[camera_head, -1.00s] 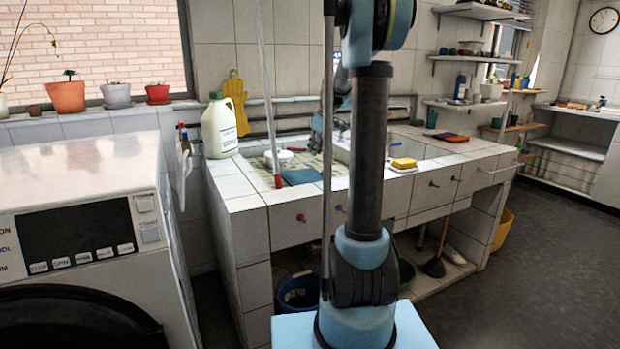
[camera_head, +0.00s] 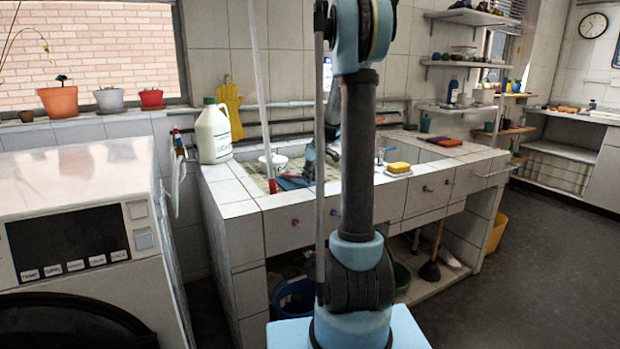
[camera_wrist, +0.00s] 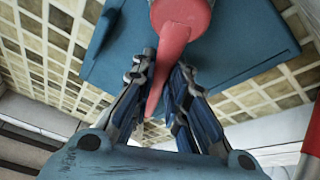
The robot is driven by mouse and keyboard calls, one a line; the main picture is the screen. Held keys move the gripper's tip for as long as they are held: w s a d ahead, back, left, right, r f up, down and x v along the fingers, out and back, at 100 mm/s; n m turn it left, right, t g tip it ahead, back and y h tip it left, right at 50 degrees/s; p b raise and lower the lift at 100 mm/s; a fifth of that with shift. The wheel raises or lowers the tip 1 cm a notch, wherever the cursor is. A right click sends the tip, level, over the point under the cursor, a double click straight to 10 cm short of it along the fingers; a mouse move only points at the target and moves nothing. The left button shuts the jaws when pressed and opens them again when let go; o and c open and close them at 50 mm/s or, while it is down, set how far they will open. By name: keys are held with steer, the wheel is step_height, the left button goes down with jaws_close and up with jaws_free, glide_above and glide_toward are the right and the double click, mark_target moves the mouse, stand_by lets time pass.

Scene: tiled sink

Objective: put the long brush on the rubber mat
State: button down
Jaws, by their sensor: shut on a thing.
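My gripper (camera_wrist: 165,100) is shut on a red tapered thing (camera_wrist: 182,22), taken to be the long brush; its narrow end lies between the fingers. Its other end runs out of the top of the wrist view. Beyond it is a flat blue sheet (camera_wrist: 240,50), which may be the rubber mat. I cannot tell if the red thing touches the sheet. In the head view my gripper is low over the sink's left part, by the blue sheet (camera_head: 288,183). The held thing is not clear there, and my arm hides part of the sink.
A grid-patterned surface (camera_wrist: 50,50) lies around the blue sheet. A white pole with a red lower end (camera_head: 262,100) stands close left of my gripper. A white tub (camera_head: 273,163), a white jug (camera_head: 213,132) and a yellow sponge (camera_head: 398,167) are on the sink unit.

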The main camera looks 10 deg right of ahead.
steer(key=shift+f, duration=0.35)
steer(key=c, duration=1.6)
jaws_free()
